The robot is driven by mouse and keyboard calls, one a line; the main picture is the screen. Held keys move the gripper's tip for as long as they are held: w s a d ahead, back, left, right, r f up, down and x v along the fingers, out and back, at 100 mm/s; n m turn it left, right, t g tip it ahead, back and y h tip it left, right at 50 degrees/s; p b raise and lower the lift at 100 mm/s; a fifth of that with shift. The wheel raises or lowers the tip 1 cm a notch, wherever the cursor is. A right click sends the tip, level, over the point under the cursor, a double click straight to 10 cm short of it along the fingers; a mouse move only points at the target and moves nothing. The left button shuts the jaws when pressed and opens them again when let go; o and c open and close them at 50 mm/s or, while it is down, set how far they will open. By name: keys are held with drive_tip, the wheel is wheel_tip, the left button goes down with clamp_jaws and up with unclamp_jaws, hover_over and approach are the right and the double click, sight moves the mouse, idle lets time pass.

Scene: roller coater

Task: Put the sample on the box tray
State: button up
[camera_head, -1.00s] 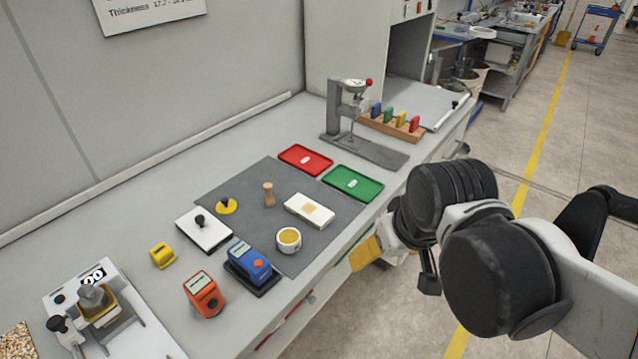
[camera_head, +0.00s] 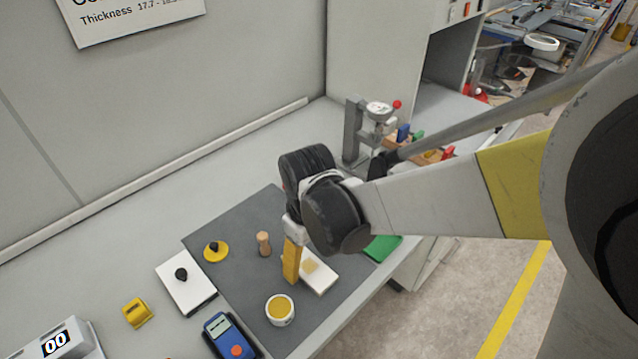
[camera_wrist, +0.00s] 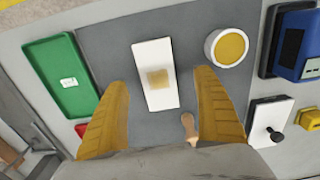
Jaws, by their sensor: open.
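The sample, seemingly the white rectangular slab with a tan square patch (camera_head: 322,278), lies on the dark grey mat; it also shows in the wrist view (camera_wrist: 153,58). My gripper (camera_head: 291,268) has yellow fingers and is above the mat beside the slab in the head view. In the wrist view my gripper (camera_wrist: 161,82) is open, one finger on each side of the slab, empty. A green tray (camera_head: 383,247) is partly hidden by my arm; the wrist view shows it whole (camera_wrist: 63,77). I cannot tell which is the box tray.
A white cup with yellow contents (camera_head: 280,309) stands close to the slab. A wooden peg (camera_head: 263,244), a yellow disc with black knob (camera_head: 215,251), a white plate (camera_head: 186,283) and a blue device (camera_head: 229,336) are nearby. A gauge stand (camera_head: 355,130) stands behind.

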sight(312, 269)
drive_tip(key=f, duration=0.1)
drive_tip(key=f+b, duration=0.1)
drive_tip(key=f, duration=0.1)
drive_tip(key=f+b, duration=0.1)
drive_tip(key=f, duration=0.1)
drive_tip(key=shift+w+d+f, duration=0.1)
drive_tip(key=shift+w+f, duration=0.05)
drive_tip(key=shift+w, duration=0.1)
drive_tip(key=c, duration=1.4)
